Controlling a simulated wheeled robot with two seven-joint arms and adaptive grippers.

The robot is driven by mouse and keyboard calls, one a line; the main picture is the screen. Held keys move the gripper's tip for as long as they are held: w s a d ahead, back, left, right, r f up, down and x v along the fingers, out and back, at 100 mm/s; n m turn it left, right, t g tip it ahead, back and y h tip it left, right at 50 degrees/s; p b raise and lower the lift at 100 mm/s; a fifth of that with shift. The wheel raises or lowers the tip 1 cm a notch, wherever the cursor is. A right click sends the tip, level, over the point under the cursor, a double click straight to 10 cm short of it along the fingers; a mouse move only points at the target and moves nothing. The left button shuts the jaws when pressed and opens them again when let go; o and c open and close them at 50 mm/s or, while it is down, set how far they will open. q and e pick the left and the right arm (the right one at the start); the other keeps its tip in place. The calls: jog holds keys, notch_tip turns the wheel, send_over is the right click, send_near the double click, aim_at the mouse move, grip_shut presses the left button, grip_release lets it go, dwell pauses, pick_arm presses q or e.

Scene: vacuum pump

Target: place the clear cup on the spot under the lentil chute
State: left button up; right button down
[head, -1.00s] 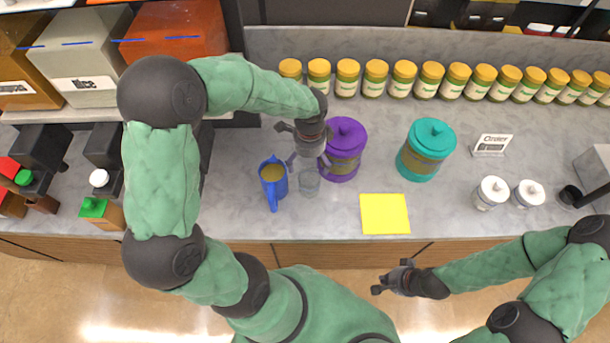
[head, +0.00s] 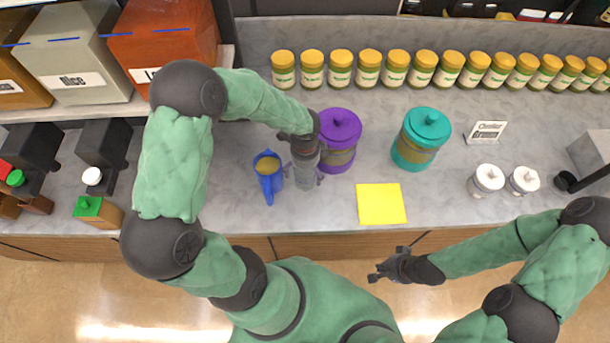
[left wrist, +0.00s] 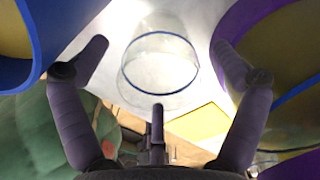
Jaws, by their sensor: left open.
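The clear cup (head: 306,184) stands on the grey counter, partly covered by my left gripper (head: 306,178) in the head view. In the left wrist view, the cup (left wrist: 160,68) lies ahead, between the spread fingers of my left gripper (left wrist: 160,75); both fingers stand apart from it. The orange-red lentil bin (head: 165,45) is at the upper left, its label partly covered. Its chute and the spot below are hidden behind my left arm. My right gripper (head: 388,266) is open and empty in front of the counter.
A blue mug (head: 268,175) stands close left of the cup, and a purple-lidded jar (head: 338,140) close behind right. A yellow sheet (head: 381,204) lies to the right. A teal jar (head: 421,138) stands beyond. The rice bin (head: 78,60) and a green-topped box (head: 98,212) are left.

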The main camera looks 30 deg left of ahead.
pick_arm(q)
notch_tip(320, 180, down, 2)
jog(key=shift+f, duration=0.2)
jog(key=c, duration=1.3)
jog(key=shift+r, duration=0.55)
jog(key=shift+c, duration=0.2)
notch_tip(320, 180, up, 2)
jog(key=shift+r, duration=0.1)
jog(key=s+d+r+p, duration=0.1)
jog(key=s+d+r, duration=0.6)
jog(key=s, duration=0.5)
notch_tip(320, 180, up, 3)
jog(key=shift+d+f+p, duration=0.15)
jog(key=shift+d+p, duration=0.15)
jog(key=shift+d, duration=0.05)
